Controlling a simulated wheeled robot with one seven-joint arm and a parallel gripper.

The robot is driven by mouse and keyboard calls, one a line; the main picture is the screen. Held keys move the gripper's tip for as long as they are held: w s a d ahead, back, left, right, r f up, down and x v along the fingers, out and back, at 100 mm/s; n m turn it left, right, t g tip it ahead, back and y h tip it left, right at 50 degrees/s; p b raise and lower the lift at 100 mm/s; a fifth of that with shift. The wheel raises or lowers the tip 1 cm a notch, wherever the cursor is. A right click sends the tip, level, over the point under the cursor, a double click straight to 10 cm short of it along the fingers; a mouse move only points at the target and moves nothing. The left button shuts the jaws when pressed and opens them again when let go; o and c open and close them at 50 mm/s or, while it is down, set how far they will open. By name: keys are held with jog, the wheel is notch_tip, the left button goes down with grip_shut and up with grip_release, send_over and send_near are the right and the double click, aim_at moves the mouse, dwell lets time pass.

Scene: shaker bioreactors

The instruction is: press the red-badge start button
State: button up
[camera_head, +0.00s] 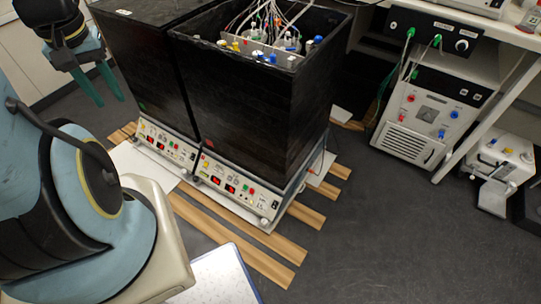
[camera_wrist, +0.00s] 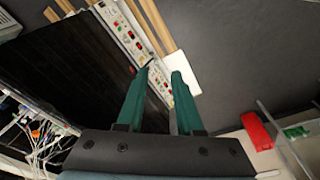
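Two black-walled shaker units stand side by side on the floor. The right one (camera_head: 245,105) carries a small red badge (camera_head: 208,143) low on its front, above a white control panel (camera_head: 236,189) with red displays and small red and green buttons. The left unit (camera_head: 135,60) has a green badge (camera_head: 142,106) and a similar panel (camera_head: 166,145). Which button is start is too small to read. My gripper (camera_head: 97,88) is open and empty, at the upper left, apart from the panels. In the wrist view its green fingers (camera_wrist: 160,72) partly cover one panel; another panel (camera_wrist: 124,30) shows beyond.
Wooden slats (camera_head: 240,245) lie under the units. Tubes and coloured caps (camera_head: 265,40) fill the right unit's open top. A white instrument (camera_head: 415,120) stands under a bench at the right. Dark floor (camera_head: 380,240) is clear in front.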

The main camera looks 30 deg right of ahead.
grip_shut()
dwell(1.4)
